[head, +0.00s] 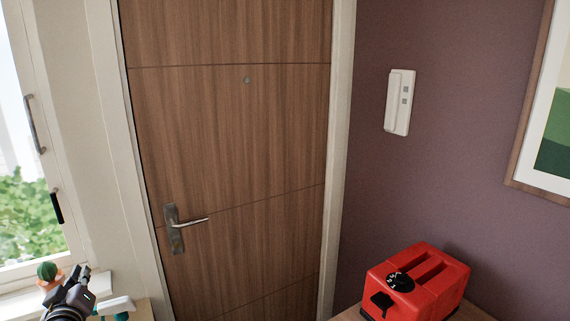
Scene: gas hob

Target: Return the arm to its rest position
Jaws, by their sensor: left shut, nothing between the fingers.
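My left gripper (82,281) is at the bottom left corner, in front of the window sill. It is dark, its fingers are shut, and it holds nothing. Only the end of the arm shows, and the rest is cut off by the lower edge. My right gripper is not in view. No gas hob shows in this view.
A small green cactus-like plant (46,270) stands beside the gripper near the window sill. A white and teal object (115,306) is just right of it. A closed wooden door (235,130) fills the middle. A red toaster (430,286) stands at the lower right. A white intercom (399,102) hangs on the wall.

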